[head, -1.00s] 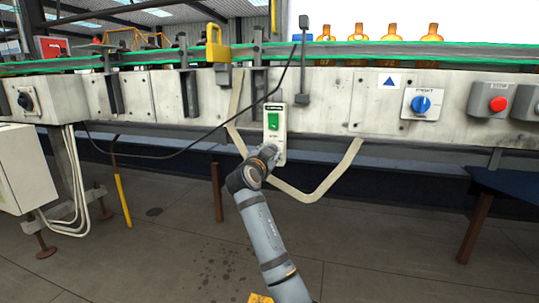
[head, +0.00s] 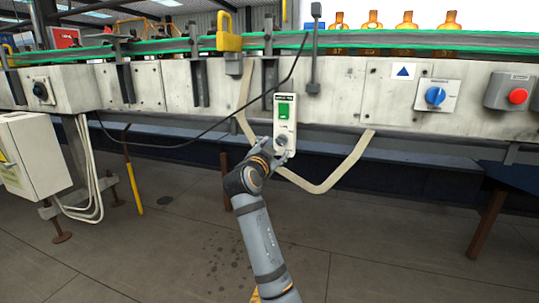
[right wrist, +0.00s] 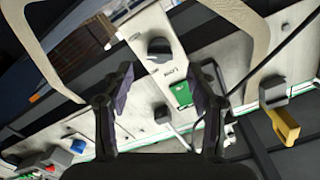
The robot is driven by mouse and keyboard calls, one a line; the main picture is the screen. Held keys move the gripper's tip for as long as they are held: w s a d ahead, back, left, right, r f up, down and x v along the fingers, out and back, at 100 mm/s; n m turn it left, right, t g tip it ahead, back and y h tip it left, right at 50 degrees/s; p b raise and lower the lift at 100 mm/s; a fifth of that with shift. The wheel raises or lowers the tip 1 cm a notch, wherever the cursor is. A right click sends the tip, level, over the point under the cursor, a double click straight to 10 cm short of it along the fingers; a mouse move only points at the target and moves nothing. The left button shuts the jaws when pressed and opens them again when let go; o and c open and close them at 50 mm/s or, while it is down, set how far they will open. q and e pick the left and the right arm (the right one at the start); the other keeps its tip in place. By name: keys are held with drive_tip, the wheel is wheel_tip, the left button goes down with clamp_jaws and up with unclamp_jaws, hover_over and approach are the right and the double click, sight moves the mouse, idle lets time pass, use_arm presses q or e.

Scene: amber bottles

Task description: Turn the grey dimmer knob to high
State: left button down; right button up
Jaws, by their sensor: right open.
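The grey dimmer knob (head: 281,140) sits low on a white control box (head: 291,128), below a green switch (head: 285,111). In the right wrist view the knob (right wrist: 160,48) is dark grey and round, on the pale box face, with the green switch (right wrist: 181,93) nearby. My right gripper (head: 271,147) is just below and left of the knob in the head view, partly hidden by its own wrist. In the right wrist view my right gripper (right wrist: 168,68) is open and empty, its fingers either side of the box, with the knob beyond their tips. My left gripper is not in view.
A blue knob (head: 435,96) and a red button (head: 517,96) sit on the machine front at right. A black knob (head: 40,91) is at far left. A black cable (head: 180,146) and a beige strip (head: 350,163) run near the box. Amber bottles (head: 406,20) stand behind.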

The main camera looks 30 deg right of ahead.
drive_tip(key=v, duration=0.6)
